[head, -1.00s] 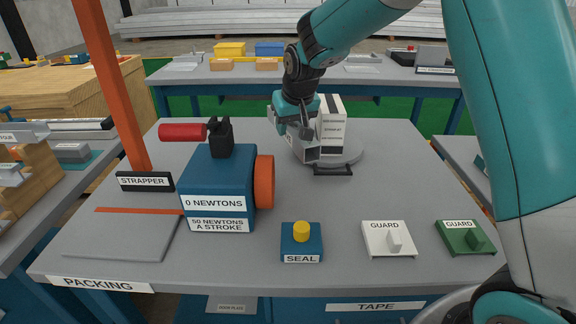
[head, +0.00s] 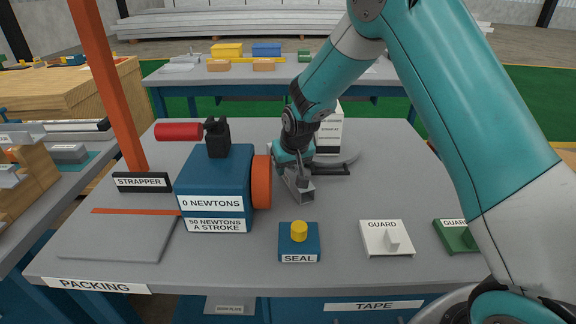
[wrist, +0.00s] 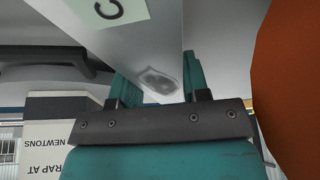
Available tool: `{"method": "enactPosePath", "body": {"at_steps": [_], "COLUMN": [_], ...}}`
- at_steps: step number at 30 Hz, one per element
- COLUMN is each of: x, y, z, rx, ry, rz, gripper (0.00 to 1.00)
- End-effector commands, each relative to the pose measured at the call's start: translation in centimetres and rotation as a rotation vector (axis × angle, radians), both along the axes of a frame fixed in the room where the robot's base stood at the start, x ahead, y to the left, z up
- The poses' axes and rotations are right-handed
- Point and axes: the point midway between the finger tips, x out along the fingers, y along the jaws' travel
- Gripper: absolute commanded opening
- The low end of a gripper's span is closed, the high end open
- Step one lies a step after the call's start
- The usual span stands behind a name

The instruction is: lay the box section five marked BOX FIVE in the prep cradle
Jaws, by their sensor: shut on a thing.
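My gripper (head: 297,178) is shut on a grey metal box section (head: 304,196), above the packing table and just right of the strapper's orange wheel. The section has an open square end toward the front. In the wrist view the section (wrist: 150,50) runs between the teal fingers (wrist: 158,88), with a pale green label reading "C" and a dark smudge on its face. No BOX FIVE mark is readable. I cannot make out a prep cradle in either view.
The blue strapper (head: 215,185) with its orange wheel (head: 262,182) stands close left. The seal block (head: 299,243) and guard pieces (head: 387,238) line the front.

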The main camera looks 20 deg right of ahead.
Motion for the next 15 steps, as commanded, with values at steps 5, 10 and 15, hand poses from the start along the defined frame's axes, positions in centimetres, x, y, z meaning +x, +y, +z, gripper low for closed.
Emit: {"method": "enactPosePath", "body": {"at_steps": [5, 10, 15], "x": [0.00, 0.00, 0.01], "y": [0.01, 0.02, 0.02], "z": [-0.24, -0.23, -0.04], "rx": [0.000, 0.000, 0.000], "ry": [0.000, 0.000, 0.000], "rz": [0.000, 0.000, 0.000], "gripper": [0.56, 0.68, 0.68]}}
